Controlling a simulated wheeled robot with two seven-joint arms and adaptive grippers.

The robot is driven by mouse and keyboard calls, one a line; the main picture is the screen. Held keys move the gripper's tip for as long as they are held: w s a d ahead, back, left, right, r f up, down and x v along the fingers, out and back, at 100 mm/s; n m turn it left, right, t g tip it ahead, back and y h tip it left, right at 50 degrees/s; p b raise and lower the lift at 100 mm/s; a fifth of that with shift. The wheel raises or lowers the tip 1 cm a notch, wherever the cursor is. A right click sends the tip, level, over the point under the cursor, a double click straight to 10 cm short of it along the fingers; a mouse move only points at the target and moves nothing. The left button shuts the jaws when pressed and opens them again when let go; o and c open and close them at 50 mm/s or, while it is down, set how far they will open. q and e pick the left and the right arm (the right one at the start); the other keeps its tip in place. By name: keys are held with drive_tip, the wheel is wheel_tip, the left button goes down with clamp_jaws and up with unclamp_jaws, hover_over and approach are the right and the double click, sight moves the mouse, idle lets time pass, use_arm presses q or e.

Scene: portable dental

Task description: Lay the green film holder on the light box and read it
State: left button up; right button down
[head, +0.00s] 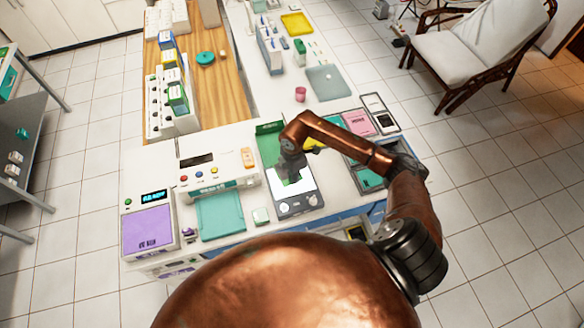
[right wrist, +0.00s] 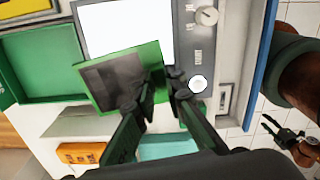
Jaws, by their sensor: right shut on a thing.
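The light box (head: 297,207) stands on the counter with its white panel lit. It also shows in the right wrist view, with a dark control strip (right wrist: 199,45) beside the panel. My right gripper (right wrist: 155,92) is shut on one edge of the green film holder (right wrist: 112,75), a flat green frame with a dark film in it. The holder is tilted in the view and overlaps the lower edge of the lit panel (right wrist: 125,28). I cannot tell whether it touches. In the head view the right gripper (head: 290,171) is over the panel. What looks like my left gripper (right wrist: 298,143) is small and unclear.
A green tray (head: 268,141) lies just behind the light box. A teal tray (head: 220,215) and a machine with a purple front (head: 147,230) stand to the left. A dark organiser (head: 366,181) is to the right. A pink cup (head: 300,94) stands further back.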

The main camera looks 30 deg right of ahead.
drive_tip(key=shift+d+m, duration=0.3)
drive_tip(key=shift+m, duration=0.6)
drive_tip(key=shift+f, duration=0.15)
drive_tip(key=shift+f+b, duration=0.65)
drive_tip(key=shift+f, duration=0.35)
drive_tip(key=shift+f+b, duration=1.65)
drive_tip(key=shift+f, duration=0.65)
drive_tip(key=shift+d, duration=0.1)
drive_tip(key=shift+f, duration=0.2)
drive_tip(key=c, duration=1.9)
unclamp_jaws()
